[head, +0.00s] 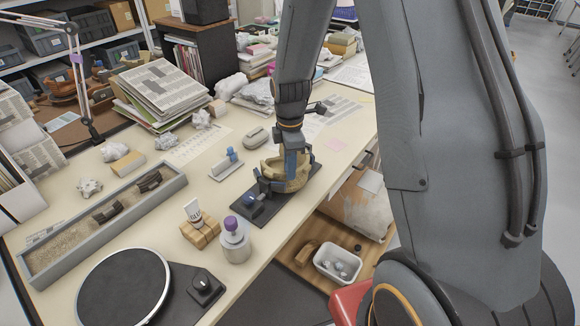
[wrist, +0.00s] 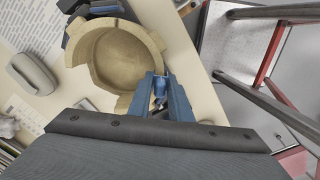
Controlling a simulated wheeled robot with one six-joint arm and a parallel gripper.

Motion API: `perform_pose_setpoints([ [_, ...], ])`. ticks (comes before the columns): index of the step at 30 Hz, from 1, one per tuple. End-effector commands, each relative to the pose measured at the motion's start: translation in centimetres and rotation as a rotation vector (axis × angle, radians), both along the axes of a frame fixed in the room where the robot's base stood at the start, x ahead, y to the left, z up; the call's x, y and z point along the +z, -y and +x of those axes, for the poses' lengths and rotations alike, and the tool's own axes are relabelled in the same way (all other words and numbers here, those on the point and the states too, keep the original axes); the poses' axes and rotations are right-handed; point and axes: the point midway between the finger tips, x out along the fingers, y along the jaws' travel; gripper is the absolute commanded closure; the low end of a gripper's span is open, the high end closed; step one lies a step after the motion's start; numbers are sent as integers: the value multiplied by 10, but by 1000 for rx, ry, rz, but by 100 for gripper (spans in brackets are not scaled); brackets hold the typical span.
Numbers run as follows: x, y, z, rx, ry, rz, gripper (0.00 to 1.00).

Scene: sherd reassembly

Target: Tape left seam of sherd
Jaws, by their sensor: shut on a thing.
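The tan, partly rebuilt vessel (head: 296,176) stands on a dark base (head: 254,212) near the right edge of the table. In the wrist view the vessel (wrist: 113,57) shows from above, open, with an uneven wall and steps in its rim. My gripper (head: 285,160) is at the vessel's wall. In the wrist view my gripper (wrist: 160,78) is shut on a small blue piece (wrist: 160,88), which looks like tape, right beside the near wall. I cannot tell whether the piece touches the wall. The seams are too small to make out.
A small holder with blue pieces (head: 230,156) stands left of the vessel. A purple-capped bottle (head: 235,242), a wooden block (head: 200,234) and a turntable (head: 125,287) are nearer. A long sand tray (head: 62,253) holds dark sherds. A grey mouse-like object (head: 257,136) lies behind.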

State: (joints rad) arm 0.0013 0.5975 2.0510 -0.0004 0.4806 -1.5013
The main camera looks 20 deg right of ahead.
Motion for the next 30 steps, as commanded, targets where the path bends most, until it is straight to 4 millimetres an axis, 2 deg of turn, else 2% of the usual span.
perform_pose_setpoints([
  [30, -5, 0, 0, 0, 1, 0, 91],
])
